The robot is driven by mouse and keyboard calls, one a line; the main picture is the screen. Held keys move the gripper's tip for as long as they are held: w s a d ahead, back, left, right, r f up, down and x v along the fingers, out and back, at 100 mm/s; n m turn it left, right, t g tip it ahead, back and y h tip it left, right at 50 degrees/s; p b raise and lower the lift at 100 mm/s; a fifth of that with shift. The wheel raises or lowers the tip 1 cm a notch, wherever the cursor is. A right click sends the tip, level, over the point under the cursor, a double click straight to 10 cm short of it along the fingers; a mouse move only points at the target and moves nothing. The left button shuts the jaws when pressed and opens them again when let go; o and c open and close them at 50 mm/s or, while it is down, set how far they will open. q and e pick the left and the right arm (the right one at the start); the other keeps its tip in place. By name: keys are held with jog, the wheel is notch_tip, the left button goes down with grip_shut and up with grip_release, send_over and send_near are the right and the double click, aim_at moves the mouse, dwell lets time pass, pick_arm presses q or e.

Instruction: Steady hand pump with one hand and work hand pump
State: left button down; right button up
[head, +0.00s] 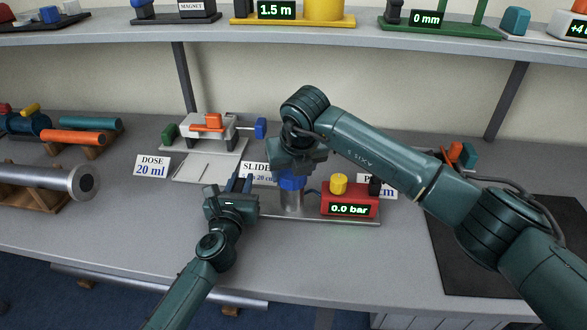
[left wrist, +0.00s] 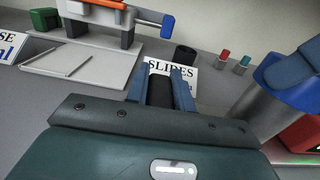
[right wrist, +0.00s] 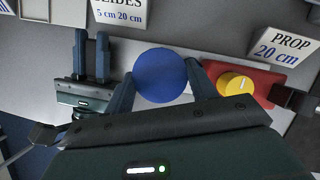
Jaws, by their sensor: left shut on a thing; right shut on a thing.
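The hand pump has a silver upright cylinder (head: 291,203) with a blue top (head: 290,182), on a flat metal base (head: 312,217). A red gauge box (head: 350,203) beside it reads 0.0 bar and carries a yellow knob (head: 339,184). My right gripper (head: 292,168) comes from above and is shut on the pump's blue top, which shows round between its fingers in the right wrist view (right wrist: 160,76). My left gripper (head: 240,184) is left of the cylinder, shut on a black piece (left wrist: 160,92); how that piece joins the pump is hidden.
A clamp-like device (head: 208,128) and a "DOSE 20 ml" card (head: 151,166) stand to the left. A "SLIDES" card (head: 258,172) is behind my left gripper. A dark mat (head: 480,250) lies at the right. A shelf (head: 300,34) runs above the back.

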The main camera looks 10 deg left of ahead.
dwell(0.3)
jog(key=m+h, duration=0.1)
jog(key=m, duration=0.3)
jog(key=shift+a+h, duration=0.15)
jog(key=shift+h, duration=0.25)
jog(key=shift+m, duration=0.4)
jog(key=m+h, duration=0.1)
jog(key=m, duration=0.3)
jog(key=shift+a+m+h, duration=0.1)
jog(key=shift+m+h, duration=0.2)
jog(key=shift+h, duration=0.1)
jog(key=o, duration=1.2)
jog(key=shift+c, duration=0.2)
